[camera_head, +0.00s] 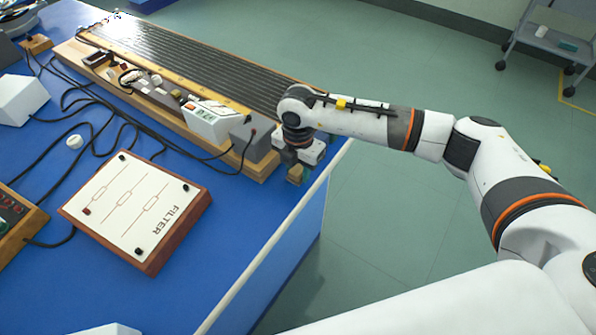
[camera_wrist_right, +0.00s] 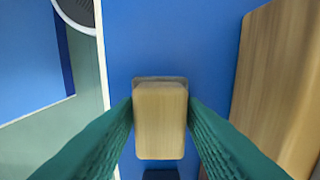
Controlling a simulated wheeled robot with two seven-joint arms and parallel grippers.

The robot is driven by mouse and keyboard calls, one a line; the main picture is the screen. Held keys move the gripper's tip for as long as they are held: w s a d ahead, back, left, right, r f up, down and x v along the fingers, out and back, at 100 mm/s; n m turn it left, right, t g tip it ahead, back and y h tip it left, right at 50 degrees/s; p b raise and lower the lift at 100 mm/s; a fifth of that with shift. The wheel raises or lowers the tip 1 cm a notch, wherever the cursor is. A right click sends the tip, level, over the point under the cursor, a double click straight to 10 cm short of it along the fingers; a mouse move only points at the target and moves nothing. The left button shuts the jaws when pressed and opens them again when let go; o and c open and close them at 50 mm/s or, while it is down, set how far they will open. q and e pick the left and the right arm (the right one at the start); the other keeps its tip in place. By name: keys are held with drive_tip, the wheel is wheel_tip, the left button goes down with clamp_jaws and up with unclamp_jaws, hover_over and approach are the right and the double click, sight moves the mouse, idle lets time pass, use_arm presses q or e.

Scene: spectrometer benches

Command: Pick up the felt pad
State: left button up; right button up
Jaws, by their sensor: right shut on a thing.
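The felt pad looks like a small pale wooden block with a grey edge. In the right wrist view the felt pad (camera_wrist_right: 160,120) sits between the two green fingers of my right gripper (camera_wrist_right: 160,115), which touch it on both sides. In the head view the felt pad (camera_head: 296,174) shows small below my right gripper (camera_head: 299,166), near the blue bench's right edge. I cannot tell whether the pad touches the bench top. My left gripper is not in view.
A long ribbed apparatus on a wooden base (camera_head: 262,172) lies just left of the gripper, with a grey box (camera_head: 256,138) on its near end. A filter board (camera_head: 135,208) and black cables lie on the blue bench (camera_head: 215,270). Open floor lies right, with a trolley (camera_head: 552,38) far off.

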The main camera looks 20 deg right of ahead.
sight(298, 168)
drive_tip(key=shift+r, duration=0.15)
wheel_tip(298, 168, up, 10)
drive_tip(key=shift+f+b, duration=0.15)
drive_tip(key=shift+b, duration=0.45)
drive_tip(key=shift+o, duration=0.9)
drive_tip(key=shift+c, duration=0.5)
